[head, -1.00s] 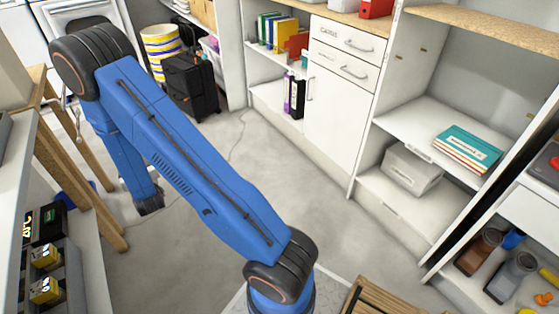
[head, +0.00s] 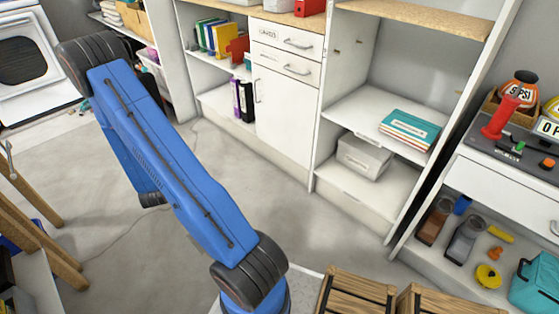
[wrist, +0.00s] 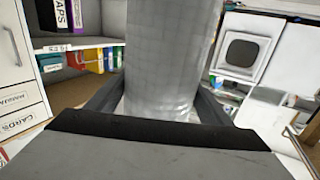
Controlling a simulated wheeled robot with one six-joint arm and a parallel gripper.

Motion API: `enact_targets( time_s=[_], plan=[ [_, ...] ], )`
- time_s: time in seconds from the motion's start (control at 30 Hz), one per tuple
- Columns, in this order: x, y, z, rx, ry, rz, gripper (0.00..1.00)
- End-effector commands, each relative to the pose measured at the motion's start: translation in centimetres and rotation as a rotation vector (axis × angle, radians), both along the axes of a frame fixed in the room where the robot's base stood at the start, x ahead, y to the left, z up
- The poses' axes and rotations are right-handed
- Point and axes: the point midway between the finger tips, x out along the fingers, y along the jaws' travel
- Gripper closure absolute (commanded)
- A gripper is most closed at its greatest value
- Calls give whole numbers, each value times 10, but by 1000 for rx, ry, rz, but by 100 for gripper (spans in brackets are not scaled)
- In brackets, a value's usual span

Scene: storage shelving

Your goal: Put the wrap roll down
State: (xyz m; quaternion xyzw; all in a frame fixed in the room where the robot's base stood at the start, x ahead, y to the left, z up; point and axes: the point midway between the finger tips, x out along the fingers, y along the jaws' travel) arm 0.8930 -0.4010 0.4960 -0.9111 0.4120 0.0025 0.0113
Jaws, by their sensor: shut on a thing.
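The wrap roll (wrist: 170,60) is a pale grey, translucent cylinder that fills the middle of the wrist view. My gripper (wrist: 160,105) is shut on it, with one dark finger on each side. The roll's far end runs out of the wrist view. In the head view my blue arm crosses the left and middle, and its lower end leaves the bottom edge. The gripper and the roll do not show in the head view.
Wooden crates (head: 358,294) stand at the bottom right. A shelf unit holds teal books (head: 410,129) and a grey box (head: 364,156). A white cabinet (head: 286,115) stands at the back. A wooden-legged table (head: 40,245) is at the left. Open grey floor (head: 300,220) lies between.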

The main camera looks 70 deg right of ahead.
Motion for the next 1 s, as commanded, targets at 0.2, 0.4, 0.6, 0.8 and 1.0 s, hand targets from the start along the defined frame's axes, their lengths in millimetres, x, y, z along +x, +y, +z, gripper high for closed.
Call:
enact_targets(
  time_s=[0.2, 0.4, 0.6, 0.8, 1.0],
  plan=[
    [-56, -77, -9, 3, 0, -151, 55],
    [-114, -138, -18, 6, 0, -285, 55],
    [-178, -191, -25, 7, -1, -420, 55],
    [-247, -235, -33, 7, -1, -554, 55],
    [-321, -270, -41, 6, -2, -687, 55]
  ],
)
